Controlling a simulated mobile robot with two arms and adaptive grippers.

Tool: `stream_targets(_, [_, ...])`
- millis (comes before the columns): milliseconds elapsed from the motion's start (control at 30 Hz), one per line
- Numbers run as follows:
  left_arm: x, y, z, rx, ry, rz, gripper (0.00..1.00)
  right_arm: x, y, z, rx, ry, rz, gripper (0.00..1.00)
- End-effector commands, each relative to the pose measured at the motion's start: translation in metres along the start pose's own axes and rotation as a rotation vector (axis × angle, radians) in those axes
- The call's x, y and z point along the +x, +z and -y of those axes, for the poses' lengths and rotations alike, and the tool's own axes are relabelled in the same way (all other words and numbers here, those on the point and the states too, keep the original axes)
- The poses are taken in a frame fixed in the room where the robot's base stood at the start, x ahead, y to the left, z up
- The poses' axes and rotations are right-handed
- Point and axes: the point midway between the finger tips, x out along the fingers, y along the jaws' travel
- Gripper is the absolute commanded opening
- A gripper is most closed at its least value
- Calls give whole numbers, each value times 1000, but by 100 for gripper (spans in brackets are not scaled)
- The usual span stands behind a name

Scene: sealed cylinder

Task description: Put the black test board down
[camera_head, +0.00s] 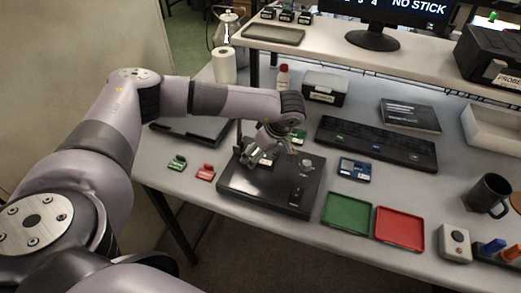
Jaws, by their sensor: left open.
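My left gripper (264,154) is open over the left half of a flat black fixture (262,193) on the bench. A small pale and dark piece shows at the fingers; I cannot tell whether it is the black test board. The fingers and the arm partly hide that area. A post with a round top (304,170) stands on the right part of the fixture. My right gripper is not in view.
Small green (177,163) and red (206,172) boards lie left of the fixture. A blue board (354,169), a long black panel (395,152), a green tray (347,215) and a red tray (400,229) are to the right. A mug (487,194) stands far right.

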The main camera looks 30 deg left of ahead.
Motion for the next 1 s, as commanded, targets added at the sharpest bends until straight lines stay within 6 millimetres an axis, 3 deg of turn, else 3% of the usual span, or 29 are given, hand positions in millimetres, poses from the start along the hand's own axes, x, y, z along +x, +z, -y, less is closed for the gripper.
stream_targets(367, [-4,-2,-1,-2,3,-2,84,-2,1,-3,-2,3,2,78])
stream_targets(533, [-21,-9,-2,-2,5,-3,84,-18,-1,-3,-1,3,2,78])
stream_targets(567, [-21,-6,-3,-2,8,-1,84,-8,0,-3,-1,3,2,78])
stream_targets(1000, [-113,-5,-2,-1,9,-3,84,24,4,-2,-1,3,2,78])
